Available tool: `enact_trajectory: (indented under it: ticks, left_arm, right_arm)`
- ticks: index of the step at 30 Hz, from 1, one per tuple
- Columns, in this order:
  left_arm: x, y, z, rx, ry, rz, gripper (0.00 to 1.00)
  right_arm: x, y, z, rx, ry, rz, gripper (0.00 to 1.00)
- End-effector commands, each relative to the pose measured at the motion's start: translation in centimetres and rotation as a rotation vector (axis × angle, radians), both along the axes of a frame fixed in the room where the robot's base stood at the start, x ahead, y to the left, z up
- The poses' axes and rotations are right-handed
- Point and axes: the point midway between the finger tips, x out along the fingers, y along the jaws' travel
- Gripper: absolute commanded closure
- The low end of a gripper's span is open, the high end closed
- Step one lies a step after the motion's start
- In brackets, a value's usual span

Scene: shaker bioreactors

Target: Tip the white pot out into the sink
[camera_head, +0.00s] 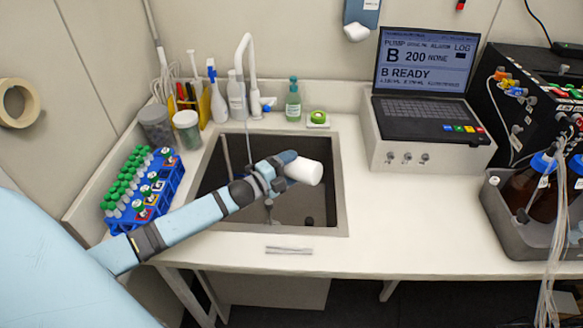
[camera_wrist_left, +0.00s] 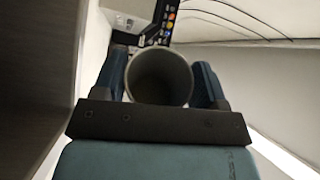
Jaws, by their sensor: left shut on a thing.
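The white pot (camera_head: 306,171) is tilted well over onto its side above the sink (camera_head: 341,205), near the right part of the basin. My left gripper (camera_head: 284,166) is shut on it, with the arm reaching in from the left across the sink. In the left wrist view, the pot (camera_wrist_left: 160,78) sits between the two blue fingers, its round opening and dark grey inside facing the camera. I cannot make out any contents inside. My right gripper is not in view.
A tall white tap (camera_head: 243,65) stands behind the sink. A blue rack (camera_head: 148,190) of green-capped tubes is left of the sink. A green bottle (camera_head: 293,100) stands behind, and a laptop (camera_head: 425,75) sits on a box at right. The counter between sink and brown bottles is clear.

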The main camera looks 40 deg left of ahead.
Motion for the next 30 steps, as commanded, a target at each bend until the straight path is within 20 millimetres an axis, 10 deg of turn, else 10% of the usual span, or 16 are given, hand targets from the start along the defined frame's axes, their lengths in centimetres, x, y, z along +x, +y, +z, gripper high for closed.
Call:
enact_trajectory:
  ticks: [30]
  left_arm:
    - [0.0, -0.5, 2.0, 0.145, 0.004, -0.001, 0.60]
  right_arm:
    - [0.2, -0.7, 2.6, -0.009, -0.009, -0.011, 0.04]
